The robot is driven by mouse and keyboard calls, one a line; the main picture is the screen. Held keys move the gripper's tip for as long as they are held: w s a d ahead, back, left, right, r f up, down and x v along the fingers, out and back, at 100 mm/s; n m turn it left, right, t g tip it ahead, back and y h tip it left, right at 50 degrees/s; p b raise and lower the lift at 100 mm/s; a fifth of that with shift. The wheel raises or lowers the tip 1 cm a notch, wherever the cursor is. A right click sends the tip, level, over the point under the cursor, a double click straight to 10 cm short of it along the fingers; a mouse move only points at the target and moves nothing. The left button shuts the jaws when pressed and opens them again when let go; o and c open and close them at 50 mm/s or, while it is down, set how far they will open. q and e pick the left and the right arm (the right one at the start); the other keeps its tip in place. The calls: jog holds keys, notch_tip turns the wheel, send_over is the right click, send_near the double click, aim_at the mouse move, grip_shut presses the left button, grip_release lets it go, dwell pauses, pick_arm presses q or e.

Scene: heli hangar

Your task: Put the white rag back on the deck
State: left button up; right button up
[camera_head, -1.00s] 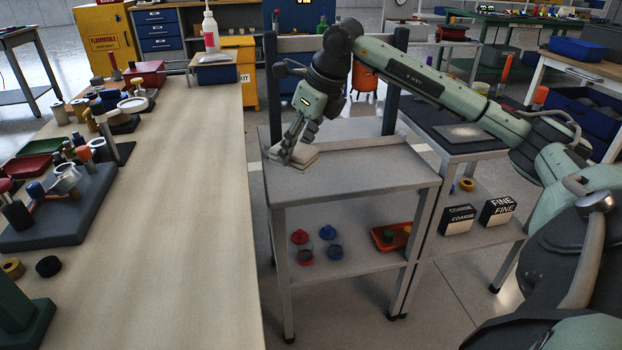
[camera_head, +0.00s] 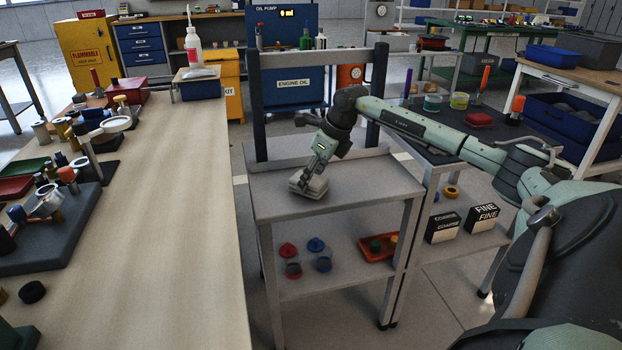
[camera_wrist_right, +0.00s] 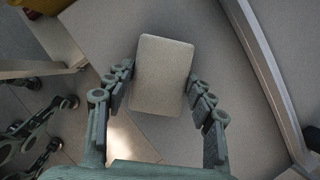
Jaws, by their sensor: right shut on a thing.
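The white rag (camera_head: 304,188), a pale folded pad, is in my right gripper (camera_head: 309,180) in the head view. It is low over the left part of the grey cart's top deck (camera_head: 365,188); I cannot tell whether it touches the deck. In the right wrist view the rag (camera_wrist_right: 163,75) is a pale rounded rectangle between the two fingers of my right gripper (camera_wrist_right: 160,84), which are shut on it from both sides. My left gripper is not in view.
The rest of the deck is bare. The cart's lower shelf holds red and blue knobbed pieces (camera_head: 316,244) and an orange tray (camera_head: 376,248). A dark-topped table (camera_head: 440,133) adjoins on the right. A cluttered long workbench (camera_head: 180,200) stands on the left.

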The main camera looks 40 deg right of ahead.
jog(key=shift+f, duration=0.45)
jog(key=o, duration=0.8)
jog(key=shift+c, duration=0.2)
jog(key=shift+o, duration=1.3)
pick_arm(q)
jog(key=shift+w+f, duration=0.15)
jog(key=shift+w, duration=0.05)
pick_arm(e)
jog(key=shift+r, duration=0.1)
jog(key=shift+s+r, duration=0.1)
jog(key=shift+r, duration=0.2)
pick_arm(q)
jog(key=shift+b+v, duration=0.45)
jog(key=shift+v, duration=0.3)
pick_arm(e)
jog(key=v, duration=1.1)
